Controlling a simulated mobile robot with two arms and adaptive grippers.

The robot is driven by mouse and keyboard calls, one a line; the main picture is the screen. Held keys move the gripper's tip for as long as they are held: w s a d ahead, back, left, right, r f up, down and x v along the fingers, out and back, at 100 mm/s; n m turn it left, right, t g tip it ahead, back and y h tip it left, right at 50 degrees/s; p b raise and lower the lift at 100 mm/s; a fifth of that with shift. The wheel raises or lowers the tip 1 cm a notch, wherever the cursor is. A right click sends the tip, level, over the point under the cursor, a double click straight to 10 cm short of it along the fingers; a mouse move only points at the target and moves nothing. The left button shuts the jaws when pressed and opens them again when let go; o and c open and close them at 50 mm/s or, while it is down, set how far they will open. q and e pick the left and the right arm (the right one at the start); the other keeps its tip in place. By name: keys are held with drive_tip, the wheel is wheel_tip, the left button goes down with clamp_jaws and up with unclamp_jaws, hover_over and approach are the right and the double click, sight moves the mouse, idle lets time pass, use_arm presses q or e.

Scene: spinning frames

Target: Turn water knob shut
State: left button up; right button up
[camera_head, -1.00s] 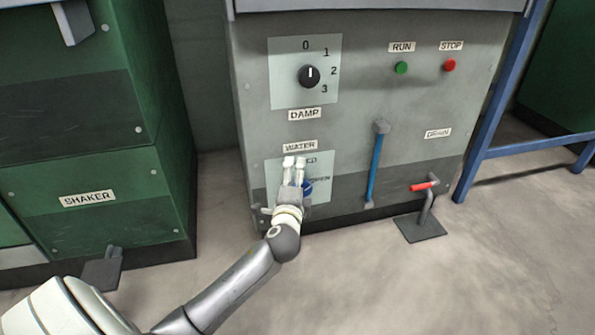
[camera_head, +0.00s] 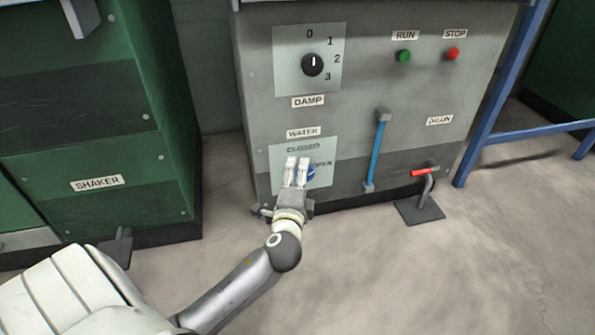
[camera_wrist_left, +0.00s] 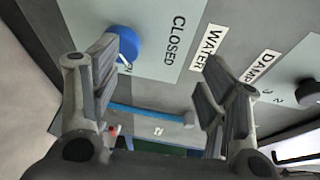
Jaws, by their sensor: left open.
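The blue water knob (camera_head: 311,173) sits on a pale plate (camera_head: 328,150) under the WATER label, beside the word OPEN. The word CLOSED is above it. My left gripper (camera_head: 297,163) is open and empty in front of the plate, overlapping the knob's left side in the head view. In the left wrist view the knob (camera_wrist_left: 126,40) is at upper left, partly behind one finger of my left gripper (camera_wrist_left: 160,78). The knob is not between the fingers; contact cannot be told. The knob's pointer is too small to read surely. My right gripper is not in view.
Above is a black DAMP dial (camera_head: 312,64). To the right are a blue lever (camera_head: 376,152), a red-handled drain pipe (camera_head: 425,178) and green and red buttons (camera_head: 404,56). A green shaker cabinet (camera_head: 95,150) stands left. The floor in front is clear.

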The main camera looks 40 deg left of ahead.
use_arm(q)
drive_tip(key=v, duration=0.2)
drive_tip(key=p+v, duration=0.1)
drive_tip(key=v, duration=0.1)
drive_tip(key=shift+s+d+r, duration=0.2)
drive_tip(key=shift+d+r, duration=0.05)
drive_tip(key=shift+r, duration=0.05)
